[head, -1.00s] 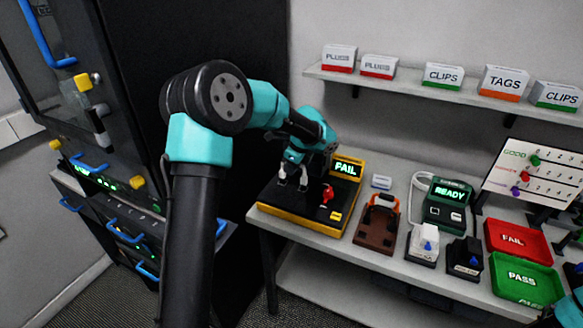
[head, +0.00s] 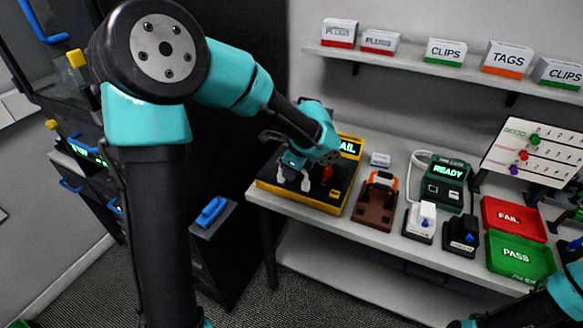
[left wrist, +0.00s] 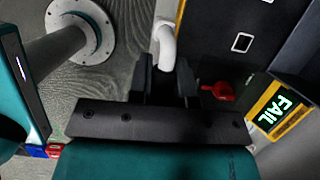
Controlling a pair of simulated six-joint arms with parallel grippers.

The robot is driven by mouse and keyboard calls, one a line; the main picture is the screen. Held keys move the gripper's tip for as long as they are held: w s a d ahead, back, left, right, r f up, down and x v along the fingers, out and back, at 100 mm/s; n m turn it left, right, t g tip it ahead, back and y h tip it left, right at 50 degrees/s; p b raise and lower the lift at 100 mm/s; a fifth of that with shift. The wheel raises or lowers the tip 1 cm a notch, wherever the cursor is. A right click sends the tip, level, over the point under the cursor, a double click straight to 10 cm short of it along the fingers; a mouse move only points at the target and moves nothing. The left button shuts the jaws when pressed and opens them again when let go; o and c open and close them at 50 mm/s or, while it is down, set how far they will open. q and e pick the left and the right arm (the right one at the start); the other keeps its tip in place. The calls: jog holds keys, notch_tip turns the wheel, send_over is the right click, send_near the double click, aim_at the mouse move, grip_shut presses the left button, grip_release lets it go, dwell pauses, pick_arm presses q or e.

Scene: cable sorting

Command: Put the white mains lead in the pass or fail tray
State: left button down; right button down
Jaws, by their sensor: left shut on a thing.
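The white mains lead (left wrist: 165,45) shows as a curved white piece at the jaws of my left gripper (left wrist: 167,78) in the left wrist view. That gripper is shut on it. In the head view my left gripper (head: 295,170) is over the black and yellow tester (head: 330,205), with white pieces of the lead (head: 305,184) below the jaws. The rest of the lead is hidden. The tester display reads FAIL (left wrist: 282,103). The red FAIL tray (head: 514,232) and green PASS tray (head: 507,272) are at the bench's right, far from this gripper. My right gripper is not visible.
A brown device with an orange handle (head: 377,200), two small switch boxes (head: 420,222) (head: 461,235) and a green READY unit (head: 446,182) stand between tester and trays. A small red part (left wrist: 220,90) is on the tester. A shelf with boxes (head: 445,52) hangs above.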

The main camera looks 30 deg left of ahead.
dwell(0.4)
pick_arm(q)
jog(key=shift+r, duration=1.5)
jog(key=shift+w, duration=0.1)
jog(key=shift+w+d+r+n+g, duration=0.25)
jog(key=shift+w+d+n+g, duration=0.05)
jog(key=shift+n, duration=0.4)
jog(key=w+d+r+n+g+h, duration=0.1)
jog(key=w+d+r+n, duration=0.1)
jog(key=d+n, duration=0.3)
jog(key=w+d+r+n+g+h, duration=0.1)
jog(key=d+n, duration=0.4)
jog(key=n, duration=0.5)
notch_tip(320, 180, up, 3)
jog(key=shift+w+f+n+g+h, duration=0.1)
jog(key=shift+w+n+g+h, duration=0.2)
jog(key=shift+w+h, duration=0.6)
jog(key=shift+w+d, duration=0.1)
jog(key=shift+w, duration=0.15)
